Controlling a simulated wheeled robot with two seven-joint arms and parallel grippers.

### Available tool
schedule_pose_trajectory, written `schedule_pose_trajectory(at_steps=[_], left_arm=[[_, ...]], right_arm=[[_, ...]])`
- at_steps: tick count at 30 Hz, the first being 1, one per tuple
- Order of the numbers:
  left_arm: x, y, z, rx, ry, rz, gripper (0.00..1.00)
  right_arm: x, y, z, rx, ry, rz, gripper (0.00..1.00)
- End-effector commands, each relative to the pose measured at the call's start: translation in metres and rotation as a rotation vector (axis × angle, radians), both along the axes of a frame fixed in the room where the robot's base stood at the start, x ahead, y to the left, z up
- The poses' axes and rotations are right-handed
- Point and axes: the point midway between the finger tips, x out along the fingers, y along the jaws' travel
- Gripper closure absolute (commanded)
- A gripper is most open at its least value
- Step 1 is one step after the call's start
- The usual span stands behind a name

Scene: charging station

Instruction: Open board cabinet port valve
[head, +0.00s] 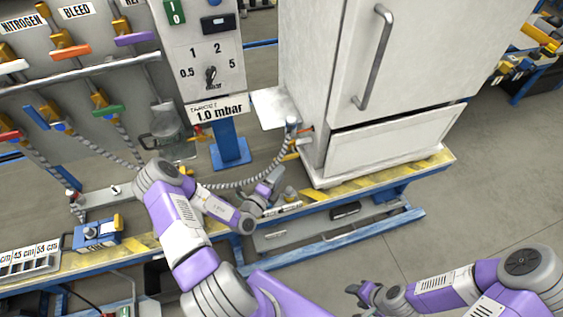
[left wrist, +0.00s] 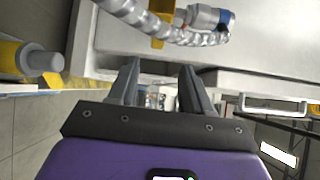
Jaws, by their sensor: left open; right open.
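The white board cabinet (head: 305,80) stands on the bench at the upper middle of the head view, its door shut. At its lower left side is the port valve (head: 302,142), with small yellow and red parts and a hose connector (head: 291,123). In the left wrist view, a yellow valve part (left wrist: 161,22) shows behind the hose (left wrist: 140,18). My left gripper (head: 272,182) is open and empty, below and left of the valve, apart from it. Its spread fingers show in the left wrist view (left wrist: 160,88). My right gripper (head: 362,293) is open, low in the head view.
The ribbed hose (head: 235,184) curves across the bench near my left gripper. A control panel (head: 208,60) on a blue post stands left of the cabinet. Gas valves with coloured handles line the left wall (head: 70,50). The floor (head: 480,160) at right is clear.

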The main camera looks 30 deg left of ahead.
Motion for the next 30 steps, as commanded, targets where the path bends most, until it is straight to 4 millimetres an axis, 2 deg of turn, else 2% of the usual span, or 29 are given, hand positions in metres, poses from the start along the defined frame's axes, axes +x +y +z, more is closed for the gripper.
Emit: schedule_pose_trajectory(at_steps=[1,4,18,29,30], left_arm=[[-0.001,0.012,-0.003,-0.019,0.000,0.048,0.51],[0.002,0.024,-0.004,-0.036,-0.004,0.096,0.51],[0.066,0.030,-0.004,-0.035,-0.004,0.097,0.51],[0.073,0.030,-0.003,-0.036,-0.002,0.096,0.51],[0.073,0.030,-0.003,-0.036,-0.002,0.096,0.54]], right_arm=[[0.000,0.000,-0.002,0.000,0.000,0.000,0.49],[0.000,0.000,-0.004,0.000,0.000,0.000,0.49],[0.000,0.000,-0.020,0.000,0.000,0.000,0.49],[0.000,0.000,-0.021,0.000,0.000,0.000,0.49],[0.000,0.000,-0.021,0.000,0.000,0.000,0.49]])
